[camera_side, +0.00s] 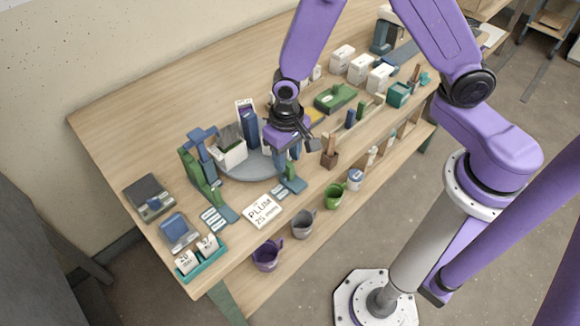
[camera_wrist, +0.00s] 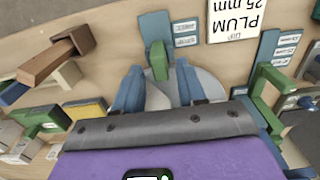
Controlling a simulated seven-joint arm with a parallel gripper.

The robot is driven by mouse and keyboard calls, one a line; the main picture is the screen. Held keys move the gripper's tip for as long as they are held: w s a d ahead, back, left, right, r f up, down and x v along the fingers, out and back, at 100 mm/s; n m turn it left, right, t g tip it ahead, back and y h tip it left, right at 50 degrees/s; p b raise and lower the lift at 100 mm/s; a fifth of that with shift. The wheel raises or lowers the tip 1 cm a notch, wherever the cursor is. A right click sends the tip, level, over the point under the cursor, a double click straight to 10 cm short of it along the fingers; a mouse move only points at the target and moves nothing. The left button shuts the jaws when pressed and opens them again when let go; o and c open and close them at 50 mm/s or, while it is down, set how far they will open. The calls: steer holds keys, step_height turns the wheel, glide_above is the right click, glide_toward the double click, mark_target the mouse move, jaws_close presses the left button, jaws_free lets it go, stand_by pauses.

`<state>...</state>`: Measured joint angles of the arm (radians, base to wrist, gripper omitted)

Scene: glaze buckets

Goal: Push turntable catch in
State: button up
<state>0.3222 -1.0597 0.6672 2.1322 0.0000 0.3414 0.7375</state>
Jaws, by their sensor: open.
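The turntable (camera_side: 245,172) is a round grey disc on the bench, with boxes and blue containers standing on it. Its edge also shows in the wrist view (camera_wrist: 212,84). What looks like the catch is a green block (camera_wrist: 158,62) on a blue base plate (camera_wrist: 154,26) at the turntable's front edge; the base also shows in the side view (camera_side: 292,186). My gripper (camera_side: 286,150) is over the front right of the turntable, pointing down. In the wrist view its two bluish fingers (camera_wrist: 160,72) stand apart, one on each side of the green block. Contact cannot be told.
A PLUM 25 mm card (camera_side: 263,210) lies in front of the turntable. A green and blue upright frame (camera_side: 200,170) stands at its left. A brown block holder (camera_side: 330,154) is to the right. Cups (camera_side: 303,224) hang along the front edge. The bench's back left is clear.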

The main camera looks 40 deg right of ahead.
mark_target(288, 163)
steer(key=shift+r, duration=2.7)
steer(key=s+d+r+n, duration=0.6)
steer(key=s, duration=0.4)
steer(key=s+d+r+n, duration=0.5)
steer(key=s+r+n, duration=0.1)
steer(key=s, duration=0.3)
steer(key=shift+s+d+r+n, duration=0.3)
steer(key=shift+s+d+r, duration=0.05)
steer(key=shift+r, duration=0.05)
